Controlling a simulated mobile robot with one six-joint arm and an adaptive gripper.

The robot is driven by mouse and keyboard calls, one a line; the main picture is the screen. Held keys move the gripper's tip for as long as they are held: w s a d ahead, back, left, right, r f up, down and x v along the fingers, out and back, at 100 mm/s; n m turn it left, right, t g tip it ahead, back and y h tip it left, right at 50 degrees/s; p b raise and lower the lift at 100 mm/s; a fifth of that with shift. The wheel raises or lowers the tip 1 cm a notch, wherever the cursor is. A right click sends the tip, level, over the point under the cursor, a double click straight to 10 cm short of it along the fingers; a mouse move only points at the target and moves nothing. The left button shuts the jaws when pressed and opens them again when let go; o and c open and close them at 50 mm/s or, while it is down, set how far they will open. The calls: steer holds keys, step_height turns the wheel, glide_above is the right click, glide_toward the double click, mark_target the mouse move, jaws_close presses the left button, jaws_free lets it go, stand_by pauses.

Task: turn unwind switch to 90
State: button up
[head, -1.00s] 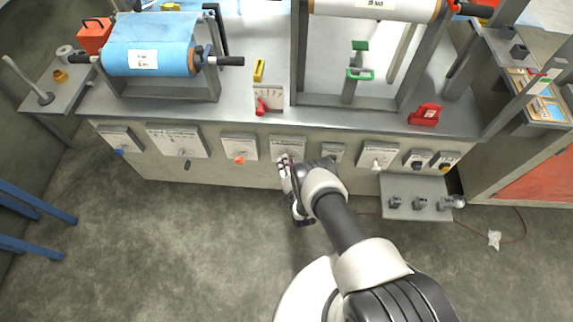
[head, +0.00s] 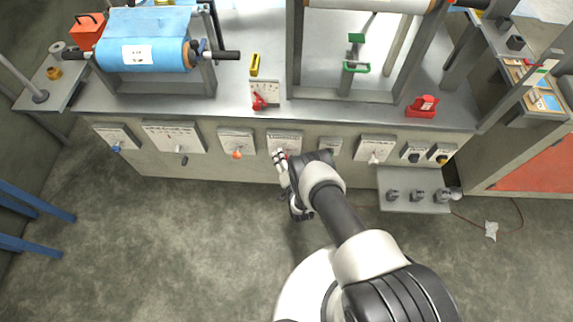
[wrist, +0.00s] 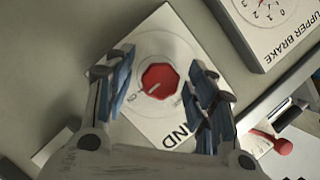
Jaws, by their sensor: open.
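The unwind switch is a red faceted knob (wrist: 160,82) with a pale pointer line, on a white plate (wrist: 155,42) whose label is partly hidden and ends in "ND". The pointer line points toward the lower left of the wrist view, near a small mark. My gripper (wrist: 163,88) is open, with one finger on each side of the knob and visible gaps between. In the head view the plate (head: 285,138) is on the bench front, and my gripper (head: 281,160) hides most of the knob.
A plate marked "UPPER BRAKE" (wrist: 272,22) is close by in the wrist view. Other knob plates line the bench front, including one with an orange knob (head: 237,154). A grey shelf (head: 405,205) juts out at right.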

steer(key=v, duration=1.1)
steer(key=shift+s, duration=0.3)
steer(key=shift+d+r, duration=0.1)
